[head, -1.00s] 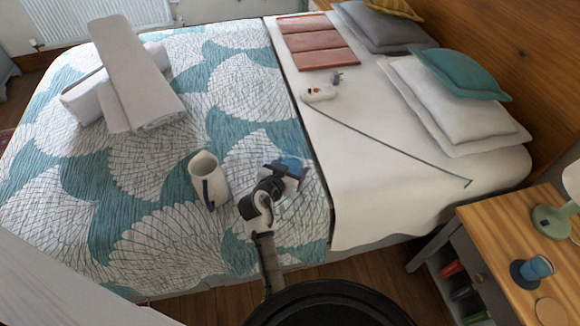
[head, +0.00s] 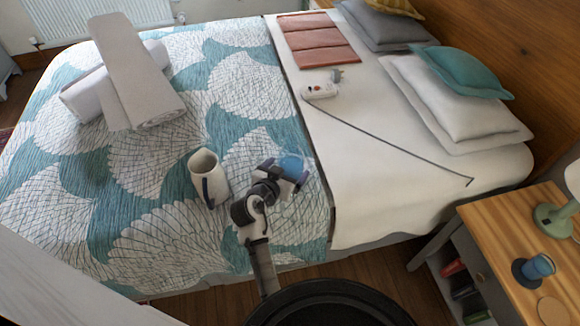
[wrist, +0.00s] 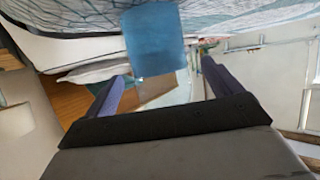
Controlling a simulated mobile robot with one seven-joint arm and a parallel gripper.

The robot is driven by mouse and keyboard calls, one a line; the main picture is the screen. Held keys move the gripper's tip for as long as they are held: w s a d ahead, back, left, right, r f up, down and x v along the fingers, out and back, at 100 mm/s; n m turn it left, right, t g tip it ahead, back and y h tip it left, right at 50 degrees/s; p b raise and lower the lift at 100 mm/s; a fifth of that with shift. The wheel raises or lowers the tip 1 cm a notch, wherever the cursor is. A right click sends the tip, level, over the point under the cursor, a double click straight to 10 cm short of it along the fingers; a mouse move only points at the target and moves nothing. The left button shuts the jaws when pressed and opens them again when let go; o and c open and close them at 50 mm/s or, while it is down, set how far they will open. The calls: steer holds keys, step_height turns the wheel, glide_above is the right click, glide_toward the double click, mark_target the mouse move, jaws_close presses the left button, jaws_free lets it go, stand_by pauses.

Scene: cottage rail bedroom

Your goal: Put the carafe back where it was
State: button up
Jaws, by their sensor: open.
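A blue, glassy vessel (head: 292,166), which may be the carafe, is over the near part of the bed at my gripper (head: 283,178). In the wrist view the blue vessel (wrist: 153,40) is just beyond and between the spread fingers of my gripper (wrist: 163,67). The fingers are open, and a gap shows to the right of the vessel. I cannot tell whether it touches the left finger or rests on the quilt.
The nightstand (head: 490,218) at right holds a blue cup (head: 540,265) on a dark coaster and a green lamp base (head: 553,220). Rolled towels (head: 125,75) lie on the bed's far left. A white device (head: 319,91) with a cord lies on the white sheet. Quilt around the jug is clear.

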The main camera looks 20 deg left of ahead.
steer(key=b+v, duration=0.1)
steer(key=v, duration=0.7)
steer(key=shift+s+b, duration=0.3)
steer(key=shift+s, duration=0.1)
steer(key=shift+r, duration=0.15)
